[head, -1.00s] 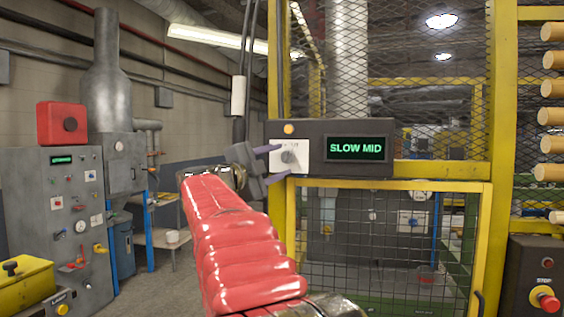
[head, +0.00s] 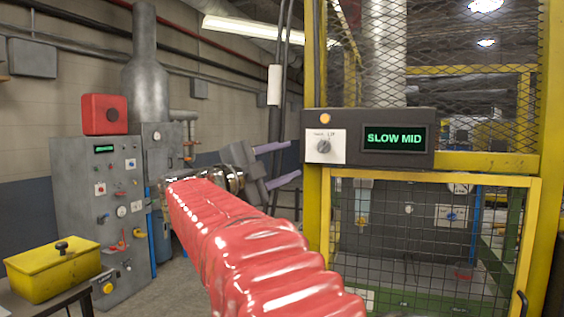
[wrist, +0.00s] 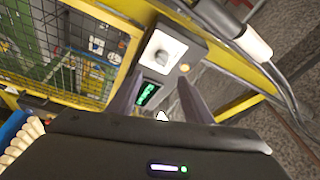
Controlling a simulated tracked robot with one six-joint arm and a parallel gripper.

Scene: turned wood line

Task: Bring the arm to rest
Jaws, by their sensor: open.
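My gripper (head: 281,163) is at the end of my red-sleeved arm in the head view. Its two purple-grey fingers are apart and empty, pointing right toward the yellow machine frame. They stop short of the dark control box (head: 350,160), left of its white plate with a rotary knob (head: 324,147). The box's green display (head: 394,139) reads SLOW MID. In the wrist view the fingers (wrist: 160,98) are spread, with the knob (wrist: 162,57) beyond them and part of the display (wrist: 147,94) showing near the left finger.
A yellow mesh guard (head: 440,240) fills the right side. A grey control cabinet (head: 105,200) with a red box (head: 104,114) on top stands at left, with a yellow box (head: 52,270) before it. Open floor lies between cabinet and guard. Cables (wrist: 285,90) hang near the box.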

